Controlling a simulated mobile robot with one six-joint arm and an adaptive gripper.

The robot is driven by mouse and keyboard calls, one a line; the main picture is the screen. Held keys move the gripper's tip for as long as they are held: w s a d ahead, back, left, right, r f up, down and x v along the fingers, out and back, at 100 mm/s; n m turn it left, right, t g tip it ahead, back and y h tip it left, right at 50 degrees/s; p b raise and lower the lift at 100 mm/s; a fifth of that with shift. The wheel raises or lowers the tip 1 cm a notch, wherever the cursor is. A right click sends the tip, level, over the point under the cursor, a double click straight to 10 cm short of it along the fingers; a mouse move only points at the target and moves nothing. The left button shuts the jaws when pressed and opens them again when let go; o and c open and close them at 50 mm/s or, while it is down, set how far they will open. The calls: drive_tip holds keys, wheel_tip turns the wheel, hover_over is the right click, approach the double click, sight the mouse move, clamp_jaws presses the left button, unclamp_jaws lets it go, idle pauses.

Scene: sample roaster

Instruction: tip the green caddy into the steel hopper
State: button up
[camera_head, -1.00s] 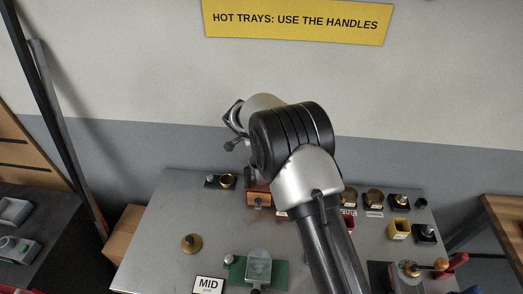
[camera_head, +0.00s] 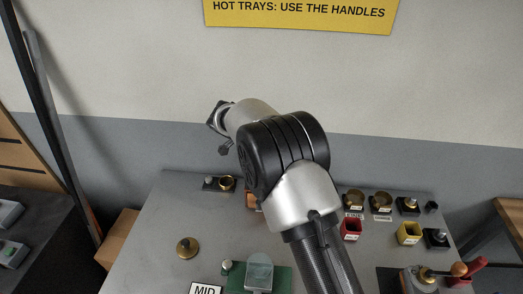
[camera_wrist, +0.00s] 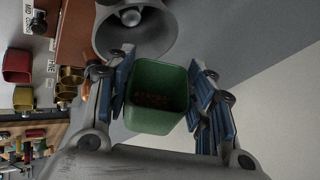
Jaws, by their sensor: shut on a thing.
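In the wrist view the green caddy (camera_wrist: 157,97) is between the blue-padded fingers of my gripper (camera_wrist: 159,76), which is shut on it. Its open mouth faces the camera, and some brown material shows inside. A grey, round-mouthed steel vessel (camera_wrist: 163,44), which looks like the steel hopper, is just beyond the caddy at the top of the view. I cannot tell the gap between them. In the head view my arm hides the caddy, the hopper and the fingertips.
On the steel bench (camera_head: 150,225) stand a red box (camera_head: 351,229), a yellow box (camera_head: 409,233) and brass cups (camera_head: 354,199) at right. The left middle of the bench is mostly clear.

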drive_tip(key=shift+s+a+f+n+t+h+b, duration=0.15)
drive_tip(key=shift+t+h+b, duration=0.3)
drive_tip(key=shift+b, duration=1.2)
drive_tip(key=shift+a+n+t+h+b, duration=0.15)
drive_tip(key=shift+h+b, duration=0.55)
drive_tip(key=shift+b, duration=1)
drive_tip(key=shift+s+a+f+n+t+h+b, duration=0.1)
drive_tip(key=shift+a+t+h+b, duration=0.3)
drive_tip(key=shift+b, duration=1.25)
drive_tip(key=shift+d+r, duration=0.15)
drive_tip(key=shift+r, duration=0.1)
wheel_tip(320, 180, up, 3)
drive_tip(key=shift+f, duration=0.1)
drive_tip(key=shift+h, duration=0.25)
